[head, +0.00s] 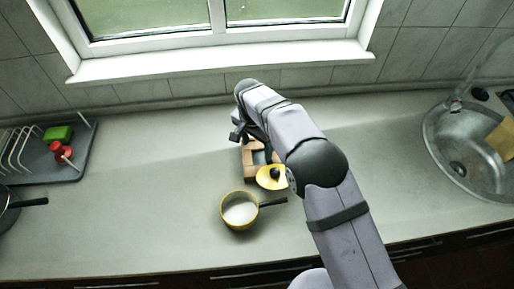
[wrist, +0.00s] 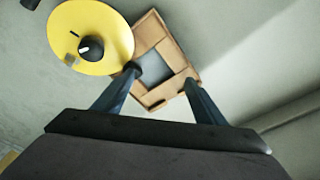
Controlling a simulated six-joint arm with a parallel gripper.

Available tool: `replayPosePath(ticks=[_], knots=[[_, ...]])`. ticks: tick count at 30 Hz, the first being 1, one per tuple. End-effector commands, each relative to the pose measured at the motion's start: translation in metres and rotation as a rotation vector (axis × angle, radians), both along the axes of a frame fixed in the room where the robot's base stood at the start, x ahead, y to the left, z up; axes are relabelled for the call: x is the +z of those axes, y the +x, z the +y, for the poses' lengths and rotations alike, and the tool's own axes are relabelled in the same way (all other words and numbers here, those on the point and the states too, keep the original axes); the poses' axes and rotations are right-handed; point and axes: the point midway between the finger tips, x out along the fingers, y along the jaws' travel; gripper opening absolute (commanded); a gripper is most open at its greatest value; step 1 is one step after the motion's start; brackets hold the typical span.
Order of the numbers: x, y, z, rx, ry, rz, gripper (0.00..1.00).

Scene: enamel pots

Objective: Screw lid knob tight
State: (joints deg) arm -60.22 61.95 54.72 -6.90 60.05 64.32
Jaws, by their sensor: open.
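The yellow lid (head: 266,183) lies at the front of a wooden frame (head: 249,163), and its black knob (head: 275,173) stands on it. In the wrist view the lid (wrist: 108,28) is at upper left, with the knob (wrist: 90,48) near its middle; the knob's thread and how tightly it sits cannot be seen. A small dark mark and a greyish patch also show on the lid. My gripper (wrist: 160,80) is open and empty, its fingers apart over the wooden frame (wrist: 178,52), to the right of the knob. In the head view my gripper (head: 243,133) is behind the lid.
A yellow pot (head: 229,221) with a black handle and pale inside stands just in front of the lid. A drying rack (head: 75,165) with green and red items is at left, a dark pan (head: 8,212) at left edge, a sink (head: 455,125) at right. Counter between is clear.

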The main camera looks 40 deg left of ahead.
Motion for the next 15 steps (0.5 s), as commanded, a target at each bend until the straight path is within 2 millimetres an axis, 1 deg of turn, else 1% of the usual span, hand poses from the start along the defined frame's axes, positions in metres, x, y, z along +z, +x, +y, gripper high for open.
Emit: replayPosePath(ticks=[1, 8, 11, 15], knots=[[-0.003, 0.0, -0.003, -0.001, -0.008, 0.003, 0.67], [-0.002, 0.0, -0.003, -0.001, -0.009, 0.003, 0.67], [0.002, 0.0, -0.003, -0.001, -0.009, 0.003, 0.67], [0.014, 0.0, -0.002, -0.001, -0.006, 0.002, 0.67]])
